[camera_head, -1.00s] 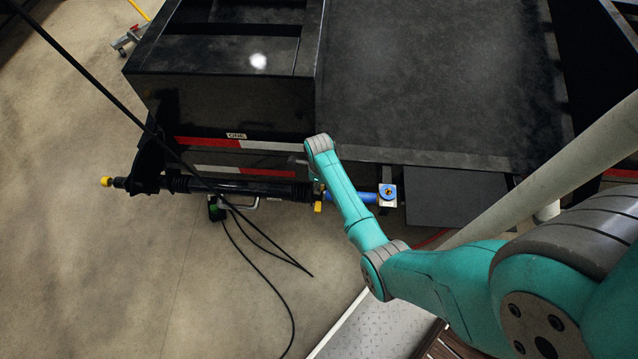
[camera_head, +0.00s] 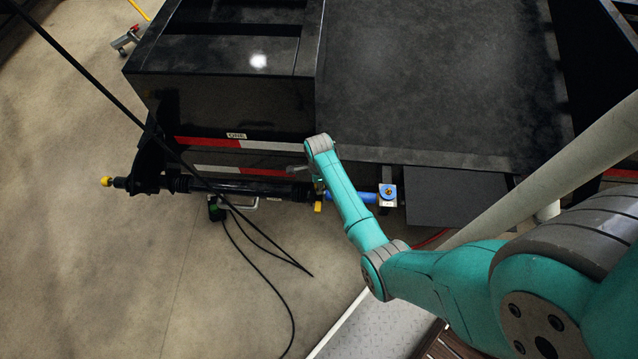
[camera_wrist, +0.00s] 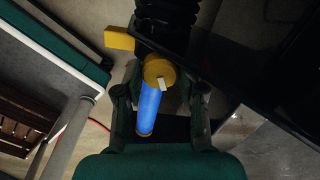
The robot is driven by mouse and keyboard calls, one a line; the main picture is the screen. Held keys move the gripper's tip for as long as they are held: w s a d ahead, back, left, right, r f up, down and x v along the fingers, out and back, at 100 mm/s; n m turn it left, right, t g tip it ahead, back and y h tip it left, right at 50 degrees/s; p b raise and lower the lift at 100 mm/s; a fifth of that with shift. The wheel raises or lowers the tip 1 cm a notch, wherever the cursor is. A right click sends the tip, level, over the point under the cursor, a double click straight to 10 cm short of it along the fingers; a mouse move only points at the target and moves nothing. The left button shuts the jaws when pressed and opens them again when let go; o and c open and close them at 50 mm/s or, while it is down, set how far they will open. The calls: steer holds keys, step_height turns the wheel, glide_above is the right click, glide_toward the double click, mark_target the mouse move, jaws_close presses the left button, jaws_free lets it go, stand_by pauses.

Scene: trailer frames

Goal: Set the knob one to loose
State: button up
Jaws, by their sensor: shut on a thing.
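In the wrist view, a round yellow knob (camera_wrist: 155,68) with a small white mark sits at the end of a blue cylinder (camera_wrist: 149,108). My gripper (camera_wrist: 162,84) has one dark finger on each side of the knob and is shut on it; the exact contact is too dark to see. In the head view, the blue cylinder (camera_head: 352,197) lies beside the trailer's front edge, and my arm hides the knob. A white label reading "ONE" (camera_head: 237,136) is on the trailer above.
A yellow lever (camera_wrist: 119,38) lies just beyond the knob; it also shows below my arm's end in the head view (camera_head: 318,207). A black ribbed shaft (camera_head: 240,188) runs left. Black cables (camera_head: 165,150) cross in front. A white-grey block (camera_head: 388,195) ends the blue cylinder.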

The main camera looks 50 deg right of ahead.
steer(key=o, duration=1.1)
steer(key=shift+o, duration=0.2)
